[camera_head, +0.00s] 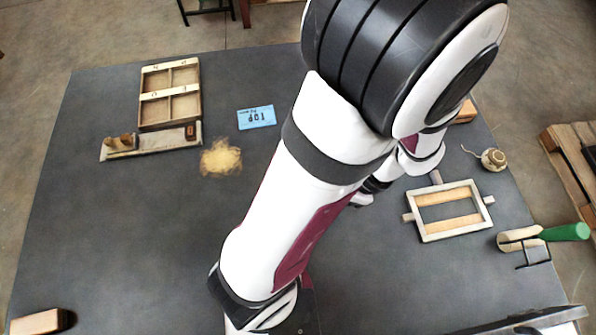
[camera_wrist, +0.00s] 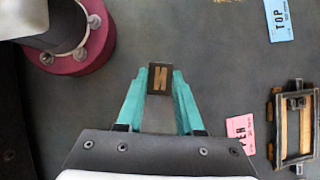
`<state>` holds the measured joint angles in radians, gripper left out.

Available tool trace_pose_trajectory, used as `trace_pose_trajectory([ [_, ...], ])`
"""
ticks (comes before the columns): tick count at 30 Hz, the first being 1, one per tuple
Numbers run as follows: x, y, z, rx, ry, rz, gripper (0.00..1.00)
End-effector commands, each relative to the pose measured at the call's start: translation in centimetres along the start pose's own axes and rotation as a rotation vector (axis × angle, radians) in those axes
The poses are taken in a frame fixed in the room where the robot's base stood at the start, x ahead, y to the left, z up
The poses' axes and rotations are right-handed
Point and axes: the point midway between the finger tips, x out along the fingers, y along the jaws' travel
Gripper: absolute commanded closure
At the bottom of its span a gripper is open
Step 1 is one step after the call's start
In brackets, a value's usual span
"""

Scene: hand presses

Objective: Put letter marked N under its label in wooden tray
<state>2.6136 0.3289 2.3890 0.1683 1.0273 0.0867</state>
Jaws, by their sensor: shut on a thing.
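The letter block marked N (camera_wrist: 158,77) is a small dark block with a tan letter, seen in the wrist view. My gripper (camera_wrist: 159,82) has its teal fingers shut on the block, one on each side, with the letter face toward the camera. In the head view my arm hides the gripper and the block. The wooden tray (camera_head: 141,105) stands at the back left of the table in the head view. It has several compartments, with small letters on its crossbars that are too small to read surely. The tray does not show in the wrist view.
A blue card marked TOP (camera_head: 256,117) and a sawdust-like pile (camera_head: 221,157) lie right of the tray. A board with wooden pegs (camera_head: 150,143) sits before it. A wooden frame (camera_head: 420,228), twine (camera_head: 494,159) and a green-handled tool (camera_head: 566,232) are at right. The left-front table is mostly clear.

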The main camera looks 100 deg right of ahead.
Motion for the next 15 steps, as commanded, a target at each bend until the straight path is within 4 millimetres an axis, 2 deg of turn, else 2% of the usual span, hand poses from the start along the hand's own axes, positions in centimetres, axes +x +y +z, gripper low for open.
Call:
trace_pose_trajectory([
  [4,-2.1,1.3,-1.0,0.001,0.002,-0.002,1.00],
  [10,-2.9,1.6,-1.4,0.003,0.000,0.000,1.00],
  [13,-3.0,0.0,-2.1,0.020,0.000,-0.011,1.00],
  [15,-3.0,-2.3,-2.9,0.048,0.000,-0.027,1.00],
])
